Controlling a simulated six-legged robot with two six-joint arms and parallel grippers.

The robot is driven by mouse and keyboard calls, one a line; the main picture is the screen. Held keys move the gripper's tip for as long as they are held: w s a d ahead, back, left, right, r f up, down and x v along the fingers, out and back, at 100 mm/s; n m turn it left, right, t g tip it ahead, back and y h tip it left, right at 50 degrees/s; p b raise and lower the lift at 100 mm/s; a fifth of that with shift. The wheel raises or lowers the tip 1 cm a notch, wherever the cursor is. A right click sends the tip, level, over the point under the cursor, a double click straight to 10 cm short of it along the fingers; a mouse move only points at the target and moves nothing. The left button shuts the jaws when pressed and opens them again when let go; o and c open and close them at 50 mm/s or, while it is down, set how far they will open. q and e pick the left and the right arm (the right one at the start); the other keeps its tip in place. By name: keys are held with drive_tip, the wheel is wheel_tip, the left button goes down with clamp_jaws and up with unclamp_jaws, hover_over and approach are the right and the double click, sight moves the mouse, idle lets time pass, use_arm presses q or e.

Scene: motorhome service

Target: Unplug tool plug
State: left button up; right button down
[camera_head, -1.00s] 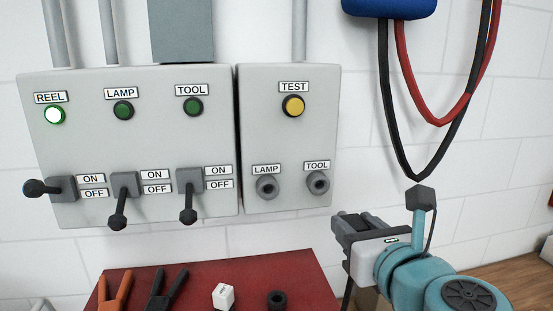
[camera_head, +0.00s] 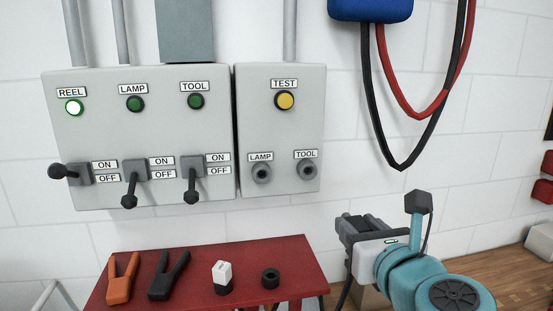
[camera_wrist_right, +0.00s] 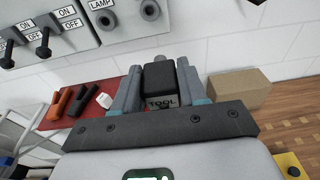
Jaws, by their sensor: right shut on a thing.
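A black tool plug marked TOOL (camera_wrist_right: 158,82) is between the two fingers of my right gripper (camera_wrist_right: 157,85) in the right wrist view, and the fingers are shut on it. In the head view my right gripper (camera_head: 352,227) is to the right of and below the grey panel, apart from it. The plug is hard to make out there; a dark cable hangs below the gripper. The TOOL socket (camera_head: 307,170) on the panel is empty with its dark hole showing. The LAMP socket (camera_head: 261,173) beside it is also empty. My left gripper is not in view.
A red table (camera_head: 200,297) below the panel holds orange clamps (camera_head: 120,280), black clamps (camera_head: 168,277), a white-topped plug (camera_head: 222,275) and a black ring (camera_head: 270,278). The REEL light (camera_head: 74,107) is lit. A cardboard box (camera_wrist_right: 240,87) is right of the gripper.

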drive_tip(key=w+d+f+m+h+b, duration=0.1)
drive_tip(key=d+f, duration=0.3)
drive_tip(key=f, duration=0.9)
drive_tip(key=w+d+f+m+h+b, duration=0.1)
drive_tip(key=w+d+f, duration=0.15)
drive_tip(key=f, duration=1.05)
drive_tip(key=w+d+f+h+b, duration=0.1)
drive_tip(key=d+f, duration=0.3)
drive_tip(key=f, duration=0.9)
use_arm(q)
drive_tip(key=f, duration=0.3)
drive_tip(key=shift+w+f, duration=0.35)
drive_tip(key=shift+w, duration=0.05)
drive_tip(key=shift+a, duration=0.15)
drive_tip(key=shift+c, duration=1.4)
use_arm(e)
drive_tip(key=s+a+r, duration=0.2)
drive_tip(key=a+r, duration=0.1)
drive_tip(key=a, duration=0.5)
drive_tip(key=s+a+r, duration=0.2)
drive_tip(key=a+r, duration=0.1)
drive_tip(key=a, duration=0.6)
